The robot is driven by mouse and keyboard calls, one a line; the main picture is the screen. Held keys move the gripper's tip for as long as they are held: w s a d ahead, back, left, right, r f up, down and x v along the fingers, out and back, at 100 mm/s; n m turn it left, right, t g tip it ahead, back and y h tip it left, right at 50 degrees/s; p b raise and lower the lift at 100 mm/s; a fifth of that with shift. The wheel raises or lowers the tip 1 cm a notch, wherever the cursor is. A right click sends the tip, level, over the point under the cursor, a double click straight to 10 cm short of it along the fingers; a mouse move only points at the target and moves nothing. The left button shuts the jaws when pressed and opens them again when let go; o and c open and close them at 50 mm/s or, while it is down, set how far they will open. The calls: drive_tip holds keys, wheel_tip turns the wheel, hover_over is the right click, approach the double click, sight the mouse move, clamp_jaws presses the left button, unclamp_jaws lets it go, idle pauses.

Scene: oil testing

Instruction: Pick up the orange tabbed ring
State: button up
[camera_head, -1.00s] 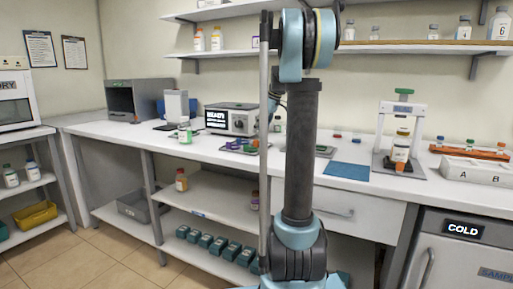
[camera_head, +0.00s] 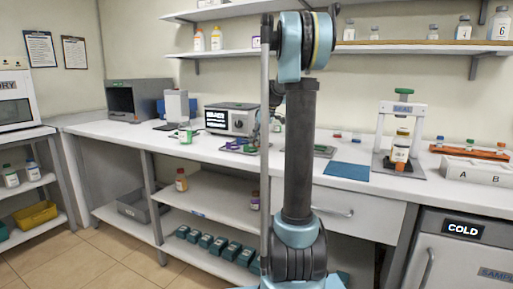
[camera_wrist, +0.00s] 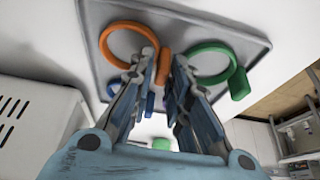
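The orange tabbed ring (camera_wrist: 125,25) lies on a grey tray (camera_wrist: 93,70) in the wrist view, at the upper left. Its tab (camera_wrist: 163,68) points toward the gap between my fingertips. My gripper (camera_wrist: 165,64) is open, with its two fingers on either side of the tab. I cannot tell whether they touch it. A green tabbed ring (camera_wrist: 206,47) lies to the right on the same tray. Blue pieces show partly behind the fingers. In the head view my gripper is small beside the tray (camera_head: 232,150), and the ring cannot be made out.
A grey instrument box (camera_head: 230,119) stands behind the tray on the bench. A green-capped bottle (camera_head: 185,134) stands to its left. A second tray (camera_head: 322,151) and a blue mat (camera_head: 347,171) lie to the right. In the wrist view a white vented box (camera_wrist: 35,125) is at lower left.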

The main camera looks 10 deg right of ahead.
clamp_jaws()
drive_tip(key=shift+r, duration=0.1)
wheel_tip(320, 180, up, 10)
idle(0.4)
drive_tip(key=shift+a, duration=0.1)
